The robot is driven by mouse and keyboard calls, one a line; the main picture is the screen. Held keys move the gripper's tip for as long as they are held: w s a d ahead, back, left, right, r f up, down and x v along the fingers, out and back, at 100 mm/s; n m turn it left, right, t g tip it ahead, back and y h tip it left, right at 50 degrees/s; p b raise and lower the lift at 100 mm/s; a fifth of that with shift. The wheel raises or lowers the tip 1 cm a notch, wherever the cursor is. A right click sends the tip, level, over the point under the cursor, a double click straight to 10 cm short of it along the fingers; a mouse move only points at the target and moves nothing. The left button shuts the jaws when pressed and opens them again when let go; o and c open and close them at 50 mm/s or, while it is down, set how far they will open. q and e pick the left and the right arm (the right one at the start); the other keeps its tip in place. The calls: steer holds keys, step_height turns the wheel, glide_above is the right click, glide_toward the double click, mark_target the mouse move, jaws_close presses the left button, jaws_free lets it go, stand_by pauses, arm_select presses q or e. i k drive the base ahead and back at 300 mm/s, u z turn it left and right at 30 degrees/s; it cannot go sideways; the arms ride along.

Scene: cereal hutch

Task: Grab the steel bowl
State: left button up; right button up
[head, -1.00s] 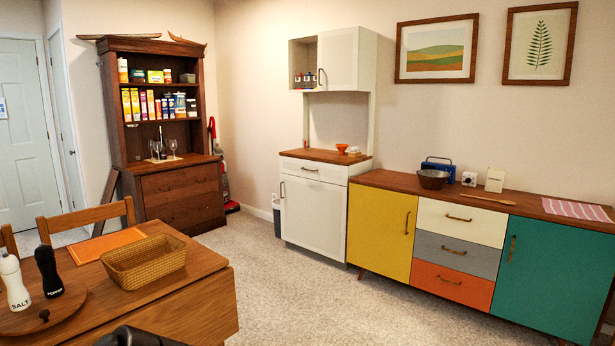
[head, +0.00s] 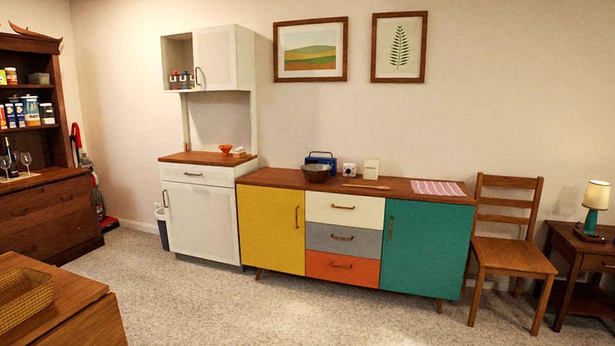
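The steel bowl (head: 316,173) is a dark, greyish-brown round bowl. It sits upright on the wooden top of the colourful sideboard (head: 271,230), towards the left half, in front of a blue radio (head: 321,160). It stands well across the room from me. Neither of my grippers shows in the head view.
A wooden table with a wicker basket (head: 22,298) is at the lower left. A wooden spoon (head: 366,186), striped cloth (head: 438,188) and small white items share the sideboard top. A chair (head: 511,252) stands to its right. Carpet (head: 300,310) before the sideboard is clear.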

mark_target(315, 174)
steer(key=u, duration=0.45)
steer(key=i, duration=3)
steer(key=z, duration=0.15)
steer(key=i, duration=2.35)
steer(key=z, duration=0.4)
